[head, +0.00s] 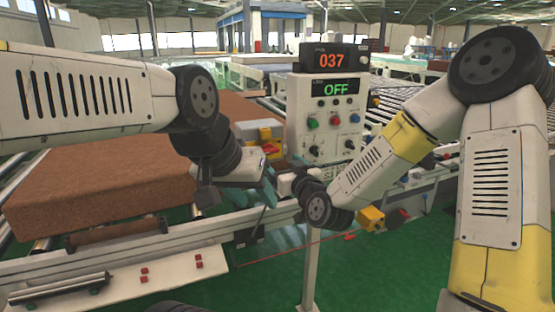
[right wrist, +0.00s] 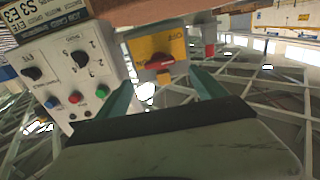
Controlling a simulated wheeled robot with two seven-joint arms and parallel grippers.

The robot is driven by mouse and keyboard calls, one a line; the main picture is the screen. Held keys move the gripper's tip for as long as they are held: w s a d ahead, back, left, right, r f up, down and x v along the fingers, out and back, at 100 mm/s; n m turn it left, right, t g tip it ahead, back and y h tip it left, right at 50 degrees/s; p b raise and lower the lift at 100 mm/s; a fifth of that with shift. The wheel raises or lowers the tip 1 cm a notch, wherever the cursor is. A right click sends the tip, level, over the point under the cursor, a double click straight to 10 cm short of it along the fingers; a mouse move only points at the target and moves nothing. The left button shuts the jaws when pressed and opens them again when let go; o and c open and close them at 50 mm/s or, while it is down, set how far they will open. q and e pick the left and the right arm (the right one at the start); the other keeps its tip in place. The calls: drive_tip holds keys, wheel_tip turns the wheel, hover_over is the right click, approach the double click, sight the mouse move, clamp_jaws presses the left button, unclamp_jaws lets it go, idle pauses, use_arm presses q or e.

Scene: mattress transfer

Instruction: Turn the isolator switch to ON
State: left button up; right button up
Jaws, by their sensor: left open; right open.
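The isolator switch (head: 270,148) is a yellow and grey box with a red handle, beside the control panel in the head view. In the right wrist view its yellow face (right wrist: 148,46) shows rotated, with the red handle (right wrist: 160,63) lying nearly level across it. My right gripper (right wrist: 172,90) is open, its teal fingers pointing at the switch; the handle shows in the gap, and contact cannot be told. My left gripper (head: 267,191) is open and empty, below the switch. The panel display (head: 335,89) reads OFF.
The control panel (head: 301,116) with knobs and coloured buttons stands right of the switch. A counter (head: 334,58) above reads 037. A brown mattress (head: 95,190) lies on the left conveyor. A rail with a yellow box (head: 371,218) runs below. Green floor lies in front.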

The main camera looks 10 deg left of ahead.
sight(271, 151)
drive_tip(key=x, duration=0.7)
drive_tip(key=shift+w+a, duration=0.15)
drive_tip(key=shift+w, duration=0.1)
drive_tip(key=c, duration=1.4)
drive_tip(key=shift+o, duration=0.2)
